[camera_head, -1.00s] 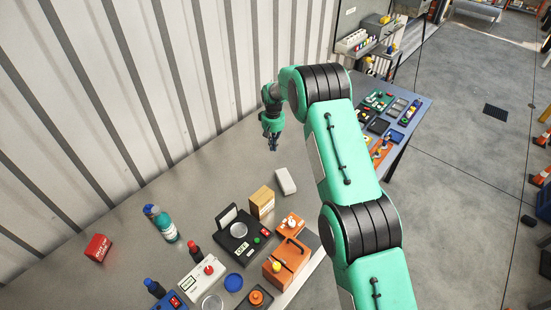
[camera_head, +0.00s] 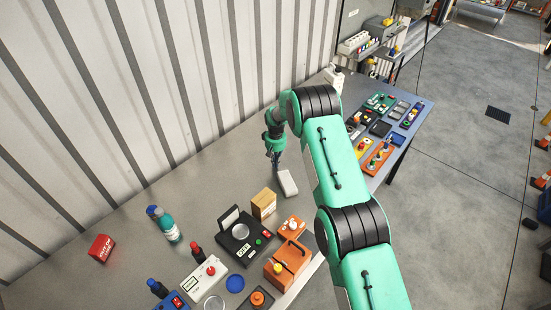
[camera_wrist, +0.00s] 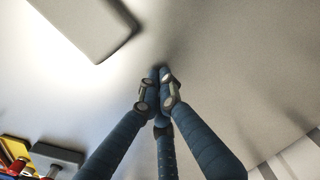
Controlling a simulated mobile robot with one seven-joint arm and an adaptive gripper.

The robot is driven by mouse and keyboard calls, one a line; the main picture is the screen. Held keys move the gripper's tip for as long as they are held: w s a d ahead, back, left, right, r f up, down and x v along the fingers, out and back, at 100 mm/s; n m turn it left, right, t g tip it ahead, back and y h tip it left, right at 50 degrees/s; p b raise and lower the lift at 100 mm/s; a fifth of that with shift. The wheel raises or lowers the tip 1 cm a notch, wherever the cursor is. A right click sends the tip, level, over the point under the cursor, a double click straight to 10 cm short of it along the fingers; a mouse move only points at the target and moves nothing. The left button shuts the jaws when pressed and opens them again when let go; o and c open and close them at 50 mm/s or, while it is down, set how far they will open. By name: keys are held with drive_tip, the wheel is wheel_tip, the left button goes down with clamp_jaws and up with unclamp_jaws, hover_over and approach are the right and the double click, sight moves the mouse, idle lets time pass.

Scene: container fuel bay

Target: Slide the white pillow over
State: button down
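The white pillow (camera_head: 287,183), a small rounded white block, lies on the grey metal table right of the middle. My gripper (camera_head: 275,164) points down just beyond the pillow's far left end. In the wrist view, my gripper's fingertips (camera_wrist: 163,76) are drawn together with nothing between them. The pillow (camera_wrist: 85,20) shows at the upper left there, cut by the picture edge. A gap shows between it and the fingertips. I cannot tell how high the fingertips are above the table.
A wooden box (camera_head: 264,204) stands close to the pillow's near left. A black scale (camera_head: 241,240) and an orange case (camera_head: 286,264) are nearer. A blue-and-teal bottle (camera_head: 168,226) stands to the left. Table left of my gripper is clear. Trays of parts (camera_head: 382,101) are at the far right.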

drive_tip(key=shift+s+d+r+p, duration=0.1)
drive_tip(key=shift+s+d+p, duration=0.2)
drive_tip(key=shift+s, duration=0.6)
drive_tip(key=shift+s+d+r+p, duration=0.1)
drive_tip(key=shift+s+d+p, duration=0.2)
drive_tip(key=shift+s, duration=0.6)
drive_tip(key=shift+f, duration=0.1)
drive_tip(key=shift+s+d, duration=0.1)
drive_tip(key=shift+s+b, duration=0.2)
drive_tip(key=shift+b, duration=0.1)
drive_tip(key=shift+s+d+b, duration=0.35)
drive_tip(key=shift+s+b, duration=0.05)
drive_tip(key=shift+s, duration=0.4)
drive_tip(key=shift+w+a, duration=0.1)
drive_tip(key=shift+w, duration=0.05)
